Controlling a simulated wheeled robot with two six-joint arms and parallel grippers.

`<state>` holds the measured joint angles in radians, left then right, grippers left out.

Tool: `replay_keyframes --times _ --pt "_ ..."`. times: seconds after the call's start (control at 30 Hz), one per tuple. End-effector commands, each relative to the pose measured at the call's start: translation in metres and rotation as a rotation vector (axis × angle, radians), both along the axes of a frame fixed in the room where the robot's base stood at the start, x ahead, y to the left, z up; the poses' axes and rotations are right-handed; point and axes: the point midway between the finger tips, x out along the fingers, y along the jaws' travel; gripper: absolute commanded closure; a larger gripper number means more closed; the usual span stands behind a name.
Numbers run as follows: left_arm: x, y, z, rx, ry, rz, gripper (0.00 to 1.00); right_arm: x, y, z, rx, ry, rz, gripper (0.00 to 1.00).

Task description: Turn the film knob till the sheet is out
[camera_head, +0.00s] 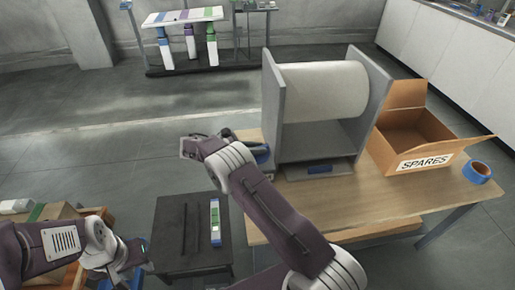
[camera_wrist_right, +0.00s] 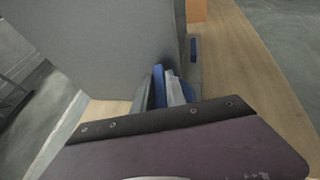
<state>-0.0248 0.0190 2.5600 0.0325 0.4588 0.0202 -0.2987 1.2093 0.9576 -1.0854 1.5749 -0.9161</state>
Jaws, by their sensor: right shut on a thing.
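The film holder (camera_head: 271,110) is a grey frame on the wooden table, with a wide white roll (camera_head: 325,90) between its side panels. No loose sheet shows on the tray. My right gripper (camera_head: 262,154) is at the outer face of the left panel, partly behind my arm. In the right wrist view its blue and grey fingers (camera_wrist_right: 167,90) are close together beside the grey panel (camera_wrist_right: 95,45). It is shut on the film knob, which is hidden. My left gripper (camera_head: 135,265) hangs low at the left; its opening is unclear.
An open cardboard box (camera_head: 415,140) marked SPARES and a roll of blue tape (camera_head: 477,172) stand on the table (camera_head: 400,200) to the right. A dark stand (camera_head: 180,235) with a green and white item is at the lower left. The table's front is clear.

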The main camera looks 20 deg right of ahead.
Motion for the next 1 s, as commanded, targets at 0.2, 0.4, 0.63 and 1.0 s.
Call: replay_keyframes --times 0.2,0.4,0.63,1.0 --pt "0.0001 0.0000 -0.0005 0.000 0.000 0.000 0.64 -0.0003 -0.0008 0.0006 -0.002 0.000 -0.028 1.00" --pt "0.0000 0.0000 -0.0004 0.000 0.000 0.000 0.64 -0.0001 -0.0010 0.0012 -0.003 0.000 -0.031 1.00" --pt "0.0000 0.0000 -0.0004 0.000 0.000 0.000 0.64 0.0000 -0.0011 0.0014 -0.004 0.000 -0.030 0.67" --pt "0.0000 0.0000 0.0037 0.000 0.000 0.000 0.64 -0.0005 -0.0007 0.0041 -0.002 -0.001 -0.030 0.62"
